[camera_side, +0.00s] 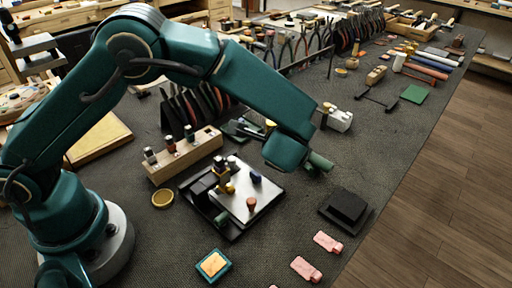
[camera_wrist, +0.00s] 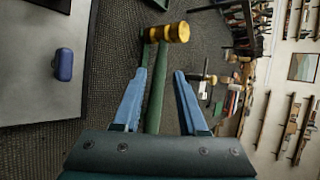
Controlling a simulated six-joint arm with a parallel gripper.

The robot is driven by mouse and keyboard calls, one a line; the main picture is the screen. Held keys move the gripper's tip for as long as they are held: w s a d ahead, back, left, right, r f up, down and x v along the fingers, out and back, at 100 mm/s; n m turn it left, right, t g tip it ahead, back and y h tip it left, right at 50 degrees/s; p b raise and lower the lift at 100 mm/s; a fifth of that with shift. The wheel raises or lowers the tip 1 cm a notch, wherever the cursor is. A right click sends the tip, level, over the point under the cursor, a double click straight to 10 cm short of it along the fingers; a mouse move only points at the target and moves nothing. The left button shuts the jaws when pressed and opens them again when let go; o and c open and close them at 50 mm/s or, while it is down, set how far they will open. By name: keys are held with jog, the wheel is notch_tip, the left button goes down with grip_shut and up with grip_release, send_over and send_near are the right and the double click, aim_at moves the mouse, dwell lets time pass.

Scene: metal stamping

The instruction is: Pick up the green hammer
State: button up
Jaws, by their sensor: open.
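In the wrist view, a hammer with a green handle (camera_wrist: 156,88) and a brass-yellow head (camera_wrist: 166,32) lies on the dark mat. Its head is just beyond my fingertips. My gripper (camera_wrist: 160,72) is open, with one blue finger on each side of the handle in the picture. I see no contact, and I cannot tell the height of the fingers above the handle. In the side view, my arm reaches over the mat behind the metal plate, and the hammer is not clearly seen there.
A wooden block (camera_side: 187,155) with stamps stands left. A black block (camera_side: 347,206) sits right. Tool racks line the back.

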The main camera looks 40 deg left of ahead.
jog(key=shift+x, duration=2.25)
grip_shut()
